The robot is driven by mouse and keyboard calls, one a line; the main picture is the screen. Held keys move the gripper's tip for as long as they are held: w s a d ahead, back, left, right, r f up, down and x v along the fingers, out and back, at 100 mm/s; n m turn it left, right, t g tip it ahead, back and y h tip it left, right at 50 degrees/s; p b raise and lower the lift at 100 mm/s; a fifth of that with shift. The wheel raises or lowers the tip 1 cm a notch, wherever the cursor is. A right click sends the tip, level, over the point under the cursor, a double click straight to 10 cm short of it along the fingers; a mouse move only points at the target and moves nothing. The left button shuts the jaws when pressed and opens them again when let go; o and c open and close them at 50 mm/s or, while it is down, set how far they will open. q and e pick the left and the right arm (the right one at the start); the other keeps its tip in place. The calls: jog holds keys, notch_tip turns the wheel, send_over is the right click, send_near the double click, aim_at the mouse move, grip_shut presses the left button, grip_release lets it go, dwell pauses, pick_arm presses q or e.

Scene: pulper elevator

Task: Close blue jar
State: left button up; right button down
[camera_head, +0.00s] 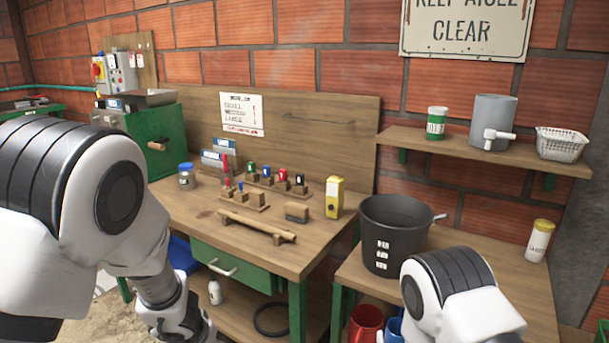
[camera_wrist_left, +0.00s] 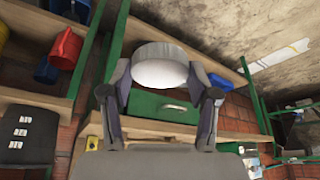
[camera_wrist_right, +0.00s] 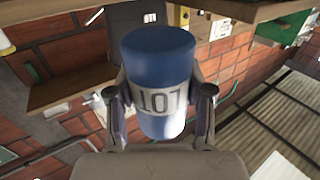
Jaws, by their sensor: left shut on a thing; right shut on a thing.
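In the right wrist view a blue cylindrical jar (camera_wrist_right: 158,75) with a white label reading 107 stands between the fingers of my right gripper (camera_wrist_right: 160,97), which is shut on its sides. One flat blue end faces the camera; I cannot tell if it is a lid or the base. In the left wrist view a white round piece, like a lid (camera_wrist_left: 160,68), is held between the fingers of my left gripper (camera_wrist_left: 160,82). The two things are apart. Neither the held jar nor the lid shows in the head view.
A wooden workbench (camera_head: 170,205) carries a small blue-capped jar (camera_head: 187,177), tool blocks and a yellow box (camera_head: 334,197). A black bucket (camera_head: 394,235) stands on the right table. Red and blue mugs sit below. A wall shelf (camera_head: 480,150) holds containers.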

pick_arm(q)
jog(key=shift+s+a, duration=0.1)
pick_arm(e)
jog(key=shift+s+a, duration=0.1)
jog(key=s+a+f+n+g+y, duration=0.2)
jog(key=s+a+n+g+y, duration=0.2)
jog(key=s+a+n+y, duration=0.4)
jog(key=s+a+y, duration=0.2)
jog(key=a+y, duration=0.1)
jog(key=a, duration=0.3)
jog(key=shift+s+y, duration=0.3)
jog(key=shift+a, duration=0.1)
jog(key=w+d+m+t+h, duration=0.1)
jog(key=w+d+m+h, duration=0.1)
jog(key=w+d+h, duration=0.1)
jog(key=w+d+r+m+t+h, duration=0.1)
jog(key=w+d+m+h, duration=0.2)
jog(key=d, duration=0.3)
jog(key=w+d+r+m+t+h, duration=0.1)
jog(key=w+d+m+t+h, duration=0.1)
jog(key=w+d+m+h, duration=0.1)
jog(key=shift+w+d+h, duration=0.45)
jog(key=shift+d+h, duration=0.2)
jog(key=shift+w+d+h, duration=0.45)
jog(key=shift+d+h, duration=0.15)
jog(key=shift+h, duration=0.05)
